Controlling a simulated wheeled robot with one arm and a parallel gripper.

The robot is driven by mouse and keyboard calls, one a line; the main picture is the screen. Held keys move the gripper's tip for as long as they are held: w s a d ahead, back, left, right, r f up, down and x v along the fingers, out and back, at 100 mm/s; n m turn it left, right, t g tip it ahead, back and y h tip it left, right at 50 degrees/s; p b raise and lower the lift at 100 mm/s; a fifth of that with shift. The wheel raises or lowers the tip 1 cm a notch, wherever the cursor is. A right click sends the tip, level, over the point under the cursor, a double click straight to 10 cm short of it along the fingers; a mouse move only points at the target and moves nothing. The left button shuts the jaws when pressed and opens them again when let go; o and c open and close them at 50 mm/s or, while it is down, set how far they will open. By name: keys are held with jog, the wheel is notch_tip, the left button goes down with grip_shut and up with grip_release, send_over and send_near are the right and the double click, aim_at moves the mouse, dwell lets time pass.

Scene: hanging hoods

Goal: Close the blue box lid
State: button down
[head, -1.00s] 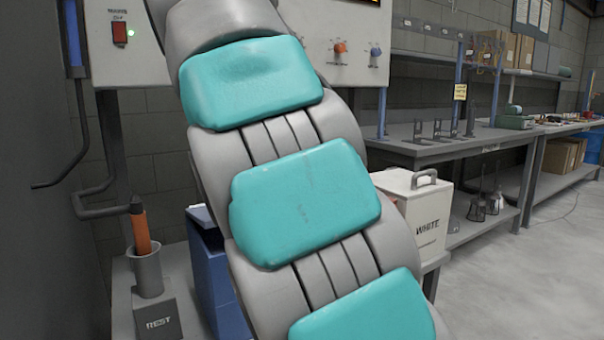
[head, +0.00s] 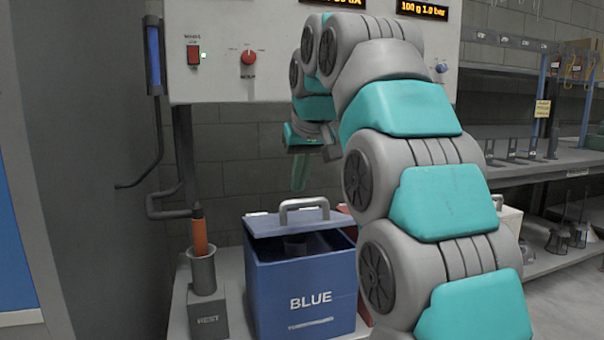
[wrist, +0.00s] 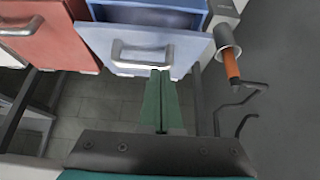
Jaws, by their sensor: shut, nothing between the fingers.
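The blue box (head: 300,295), labelled BLUE, stands on a grey bench in the head view. Its lid (head: 268,224) is open, set toward the back of the box, with a light handle (head: 303,203) on it. The dark inside shows in front of the lid, with a grey cylindrical item in it. In the wrist view the lid (wrist: 98,40) and its handle (wrist: 128,50) lie just beyond my fingertips. My gripper (wrist: 160,74) has long green fingers, shut and empty. In the head view my gripper (head: 299,185) points down above and behind the lid; contact cannot be told.
A grey REST holder (head: 207,310) with an orange-handled tool (head: 200,235) stands left of the box. A red box (wrist: 45,40) stands beside it in the wrist view. A control panel (head: 215,85) hangs above, and a bent pipe runs at left.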

send_over(295, 226)
jog(key=f, duration=0.4)
jog(key=shift+s+d+f, duration=0.1)
jog(key=shift+s, duration=0.3)
jog(key=shift+s+d+f, duration=0.1)
jog(key=shift+s+f, duration=0.15)
jog(key=shift+f, duration=0.6)
jog(key=shift+s+d+f, duration=0.1)
jog(key=shift+s+f, duration=0.1)
jog(key=shift+f, duration=0.65)
jog(key=shift+f, duration=0.15)
notch_tip(295, 226, down, 7)
jog(key=s+t+b, duration=0.1)
jog(key=t+b, duration=0.1)
jog(key=b, duration=0.5)
jog(key=shift+s+d+t+y, duration=0.15)
jog(key=shift+s+t+y, duration=0.1)
jog(key=shift+t+y, duration=0.15)
